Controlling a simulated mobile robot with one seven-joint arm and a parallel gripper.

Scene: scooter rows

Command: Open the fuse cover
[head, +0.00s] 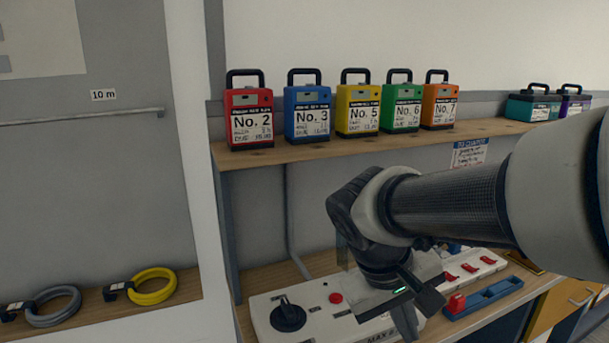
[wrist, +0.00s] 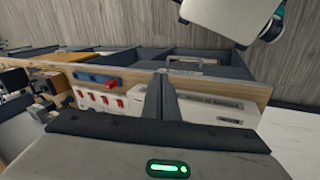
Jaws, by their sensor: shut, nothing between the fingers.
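My gripper (head: 406,318) is low over the bench at the front, its fingers together and empty. In the wrist view its dark fingers (wrist: 162,100) stand closed between two white units. A white charger panel (head: 262,323) with a black round knob (head: 288,315) and a red button (head: 336,298) lies to the left of the gripper. A white strip with red switches (head: 487,263) lies behind and to the right; it also shows in the wrist view (wrist: 110,103). I cannot make out the fuse cover for certain; my arm and gripper hide part of the panel.
A blue tray (head: 492,297) holding a red piece is close to the gripper's right. Several numbered battery packs stand on the shelf (head: 330,146) above the bench. Grey and yellow coiled cables (head: 152,287) lie on a ledge at the left.

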